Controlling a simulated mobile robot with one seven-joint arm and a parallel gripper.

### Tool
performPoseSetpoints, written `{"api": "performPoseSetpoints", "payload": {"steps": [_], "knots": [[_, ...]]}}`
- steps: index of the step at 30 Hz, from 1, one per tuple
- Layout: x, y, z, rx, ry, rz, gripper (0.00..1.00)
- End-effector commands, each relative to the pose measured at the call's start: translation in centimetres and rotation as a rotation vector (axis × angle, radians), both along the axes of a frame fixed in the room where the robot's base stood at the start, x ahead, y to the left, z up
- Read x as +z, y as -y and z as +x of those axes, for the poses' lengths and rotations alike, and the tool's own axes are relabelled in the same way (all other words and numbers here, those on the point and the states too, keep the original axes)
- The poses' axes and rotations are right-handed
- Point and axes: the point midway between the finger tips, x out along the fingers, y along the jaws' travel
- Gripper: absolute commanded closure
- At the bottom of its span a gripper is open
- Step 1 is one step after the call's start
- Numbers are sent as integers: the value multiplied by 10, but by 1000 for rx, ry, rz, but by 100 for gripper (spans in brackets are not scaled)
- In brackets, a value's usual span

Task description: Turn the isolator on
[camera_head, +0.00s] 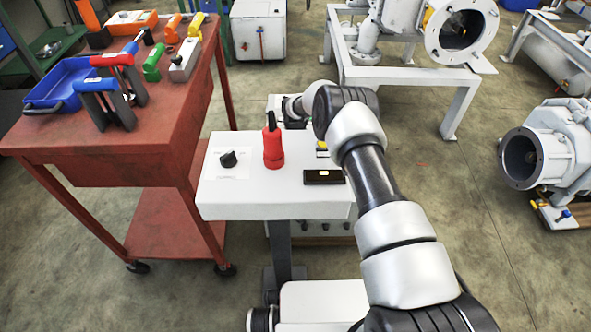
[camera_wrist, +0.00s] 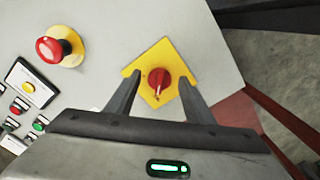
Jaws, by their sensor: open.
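The isolator, a red rotary knob (camera_wrist: 158,84) on a yellow diamond-shaped plate (camera_wrist: 165,56), is on a light grey panel (camera_wrist: 105,35) in the wrist view. A small pale mark shows at the knob's lower edge. My gripper (camera_wrist: 160,77) is open, with one dark finger on each side of the knob. Gaps show between fingers and knob, so it is not gripped. How far the fingertips stand from the panel I cannot tell. In the head view my arm reaches away past a white table; the gripper and the isolator cannot be made out there.
A red emergency-stop button (camera_wrist: 52,48) on a yellow base and several small buttons sit left on the panel. In the head view, the white table (camera_head: 270,205) carries a black knob (camera_head: 228,160) and a red tool (camera_head: 273,147). A red cart (camera_head: 110,170) stands left.

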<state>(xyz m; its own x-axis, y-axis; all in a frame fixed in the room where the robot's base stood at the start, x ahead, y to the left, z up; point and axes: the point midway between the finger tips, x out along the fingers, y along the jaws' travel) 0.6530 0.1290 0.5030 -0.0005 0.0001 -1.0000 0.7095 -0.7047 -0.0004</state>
Motion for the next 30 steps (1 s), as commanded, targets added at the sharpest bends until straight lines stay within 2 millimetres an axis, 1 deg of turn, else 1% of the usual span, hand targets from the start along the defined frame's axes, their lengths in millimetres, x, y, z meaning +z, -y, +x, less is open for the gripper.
{"api": "performPoseSetpoints", "payload": {"steps": [3, 11, 12, 14, 18, 19, 26, 30], "knots": [[-6, 0, 0, 0, 1, 0, 52], [-7, 0, 0, 1, 1, 0, 52], [-7, 0, 0, 1, 1, 0, 55], [-7, 0, 0, 0, 1, 0, 65], [-7, 0, 0, 0, 1, -1, 89], [-7, 0, 0, 0, 1, -1, 91], [-7, 0, 0, -19, 1, -1, 91], [-7, 0, 0, -67, 1, -2, 91]]}}
